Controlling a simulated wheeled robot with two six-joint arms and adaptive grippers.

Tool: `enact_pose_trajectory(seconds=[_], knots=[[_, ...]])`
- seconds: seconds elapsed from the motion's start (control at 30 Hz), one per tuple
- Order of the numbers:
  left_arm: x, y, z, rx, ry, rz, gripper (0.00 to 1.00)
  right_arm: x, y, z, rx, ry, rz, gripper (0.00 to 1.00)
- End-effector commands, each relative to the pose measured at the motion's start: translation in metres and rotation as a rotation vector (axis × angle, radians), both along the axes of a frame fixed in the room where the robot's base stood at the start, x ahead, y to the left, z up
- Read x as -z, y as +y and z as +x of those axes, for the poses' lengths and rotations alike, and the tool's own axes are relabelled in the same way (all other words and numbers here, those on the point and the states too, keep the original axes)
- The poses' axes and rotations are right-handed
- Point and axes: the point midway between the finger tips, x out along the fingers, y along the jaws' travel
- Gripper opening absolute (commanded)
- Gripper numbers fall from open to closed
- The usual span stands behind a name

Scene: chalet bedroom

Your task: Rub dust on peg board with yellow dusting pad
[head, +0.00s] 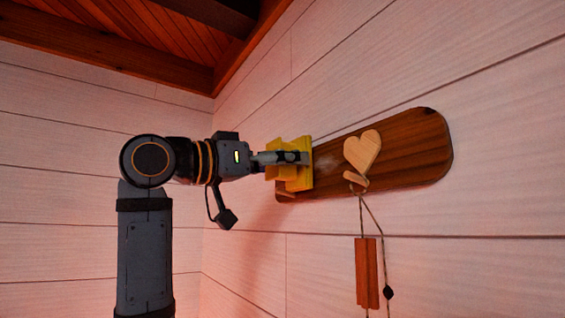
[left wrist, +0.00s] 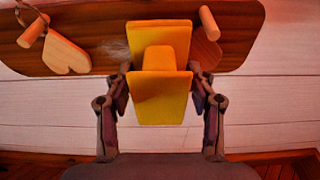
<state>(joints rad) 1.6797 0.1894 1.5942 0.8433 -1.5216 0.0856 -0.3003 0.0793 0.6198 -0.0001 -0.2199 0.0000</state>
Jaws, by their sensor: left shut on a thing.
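The peg board (head: 415,150) is a dark brown plank with rounded ends on the white wall, tilted in the head view; it spans the top of the left wrist view (left wrist: 85,18). A pale dust smudge (head: 326,163) lies on it just right of the pad; it also shows in the left wrist view (left wrist: 116,50). The yellow dusting pad (head: 303,180) has a block handle between two plates (left wrist: 160,108). My left gripper (head: 288,158) is shut on its handle, at the board's left end. The pad's face is at or very near the board; contact is hidden. My right gripper is not seen.
A light wooden heart (head: 362,150) is by a peg (head: 355,179) on the board. A wooden piece (head: 366,272) and a cord with a dark bead (head: 388,292) hang below. Another peg (left wrist: 208,23) is close beside the pad. The wall below the board's left end is bare.

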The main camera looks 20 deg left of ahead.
Motion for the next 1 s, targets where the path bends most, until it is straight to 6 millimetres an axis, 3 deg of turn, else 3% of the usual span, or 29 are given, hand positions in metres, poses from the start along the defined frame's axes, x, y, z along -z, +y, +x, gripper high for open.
enact_pose_trajectory(seconds=[0.73,1.0], knots=[[0.000,-0.009,0.012,0.000,0.001,-0.001,0.31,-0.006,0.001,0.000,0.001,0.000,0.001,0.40],[0.001,-0.018,0.004,0.002,-0.002,0.001,0.31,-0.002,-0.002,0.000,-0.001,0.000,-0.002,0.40]])
